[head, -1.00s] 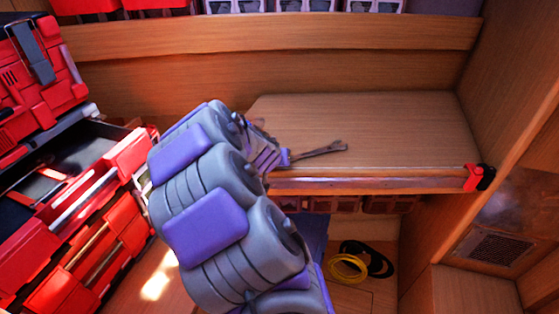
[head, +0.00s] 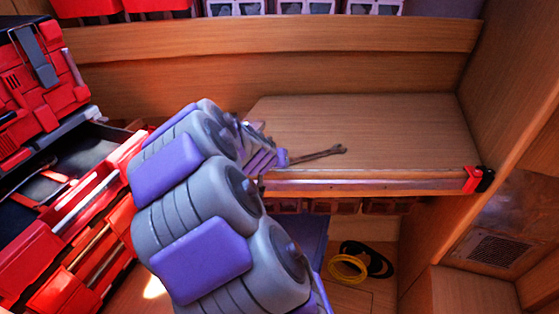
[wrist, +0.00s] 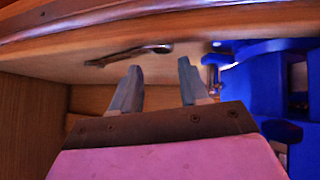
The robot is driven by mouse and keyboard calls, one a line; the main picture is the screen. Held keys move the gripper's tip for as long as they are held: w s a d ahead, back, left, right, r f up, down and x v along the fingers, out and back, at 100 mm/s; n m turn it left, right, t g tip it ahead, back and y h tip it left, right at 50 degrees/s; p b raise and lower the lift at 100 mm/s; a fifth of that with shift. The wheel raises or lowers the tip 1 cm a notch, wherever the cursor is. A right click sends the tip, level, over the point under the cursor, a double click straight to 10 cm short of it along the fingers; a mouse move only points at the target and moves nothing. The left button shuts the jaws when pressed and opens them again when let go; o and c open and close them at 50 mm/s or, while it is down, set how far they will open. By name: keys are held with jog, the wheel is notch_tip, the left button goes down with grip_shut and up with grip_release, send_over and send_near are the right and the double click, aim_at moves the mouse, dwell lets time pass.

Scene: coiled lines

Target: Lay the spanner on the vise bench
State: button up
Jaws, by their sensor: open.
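The spanner (head: 320,154) is a dark, slim tool lying on the wooden vise bench (head: 400,125), near its front left part. Its left end is hidden behind my arm in the head view. In the wrist view the spanner (wrist: 130,53) lies just beyond my fingertips, and no finger is closed around it. My gripper (wrist: 160,72) is open, with its two grey fingers apart and nothing between them. In the head view its fingers are mostly hidden by my own arm.
A red clamp-like piece (head: 473,179) sits at the bench's right front corner. Red toolboxes with open drawers (head: 70,195) stand at the left. A blue object (wrist: 260,70) is close at the right in the wrist view. The bench's middle and right are clear.

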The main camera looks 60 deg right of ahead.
jog(key=s+a+r+n+y, duration=0.2)
jog(key=a, duration=0.8)
jog(key=s+a+r+n+g+y, duration=0.1)
jog(key=s+a+n+y, duration=0.15)
jog(key=a, duration=0.65)
jog(key=s+a+r+n+y, duration=0.1)
jog(key=s+a+r, duration=0.15)
jog(key=a, duration=0.75)
jog(key=s+a+n+g+y, duration=0.3)
jog(key=s+a+n, duration=0.3)
jog(key=s+a, duration=0.5)
jog(key=shift+a+f+n+p, duration=0.35)
jog(key=shift+a+p, duration=0.1)
jog(key=shift+a, duration=0.35)
jog(key=shift+a, duration=0.35)
jog(key=shift+s+r, duration=0.1)
jog(key=shift+d, duration=0.1)
